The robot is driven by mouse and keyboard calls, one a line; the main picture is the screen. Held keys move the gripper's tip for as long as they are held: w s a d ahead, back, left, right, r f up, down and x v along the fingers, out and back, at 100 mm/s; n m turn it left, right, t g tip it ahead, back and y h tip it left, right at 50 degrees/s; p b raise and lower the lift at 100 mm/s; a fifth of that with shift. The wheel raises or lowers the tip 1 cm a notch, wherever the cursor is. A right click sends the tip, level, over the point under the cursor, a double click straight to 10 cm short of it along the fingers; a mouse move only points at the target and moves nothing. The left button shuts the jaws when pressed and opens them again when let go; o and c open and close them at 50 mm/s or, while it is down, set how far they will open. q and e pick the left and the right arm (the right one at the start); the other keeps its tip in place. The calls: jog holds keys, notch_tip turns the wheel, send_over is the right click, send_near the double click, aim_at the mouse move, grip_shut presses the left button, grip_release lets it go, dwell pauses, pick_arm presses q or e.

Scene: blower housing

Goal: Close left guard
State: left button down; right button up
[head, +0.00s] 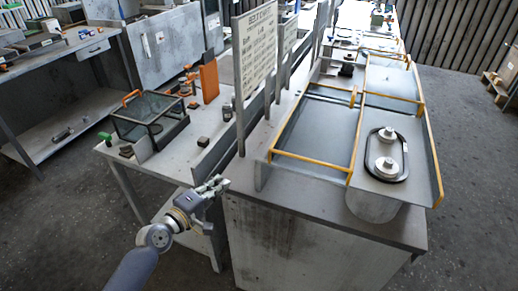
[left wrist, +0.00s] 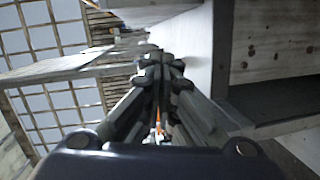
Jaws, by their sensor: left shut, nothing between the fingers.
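The blower housing stands on a grey cabinet (head: 310,235) on the right of the head view. An orange-framed, see-through panel (head: 318,132) on its left side looks like the left guard; I cannot tell its exact angle. A belt with two silver pulleys (head: 386,150) shows uncovered to its right. My left gripper (head: 218,186) is shut and empty, left of the cabinet and clearly apart from the panel. In the left wrist view the fingers (left wrist: 160,62) are together with nothing between them. My right gripper is out of view.
An upright sign board (head: 255,60) stands between the housing and the left workbench (head: 180,160). A glass box with an orange handle (head: 150,115) and an orange block (head: 209,80) are on that bench. A grey panel with an orange edge (head: 432,150) stands at the right.

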pick_arm(q)
jog(key=d+r+h, duration=0.2)
jog(key=d+r, duration=0.1)
jog(key=r, duration=0.6)
jog(key=shift+n+t, duration=0.3)
jog(key=shift+t, duration=0.1)
jog(key=w+d+p, duration=0.1)
jog(key=w+d, duration=0.1)
jog(key=d, duration=0.1)
jog(key=w+d+p, duration=0.1)
jog(key=w+d, duration=0.1)
jog(key=w+d+p, duration=0.1)
jog(key=w+d, duration=0.1)
jog(key=d, duration=0.1)
jog(key=shift+w+d+f+p, duration=0.1)
jog(key=shift+w+d+p, duration=0.2)
jog(key=shift+w, duration=0.1)
jog(key=shift+w+f, duration=0.1)
jog(key=shift+f, duration=0.05)
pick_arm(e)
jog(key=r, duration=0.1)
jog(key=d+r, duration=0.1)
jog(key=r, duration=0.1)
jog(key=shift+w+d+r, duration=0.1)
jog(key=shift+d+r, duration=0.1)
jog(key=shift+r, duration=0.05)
pick_arm(q)
jog(key=shift+d, duration=0.15)
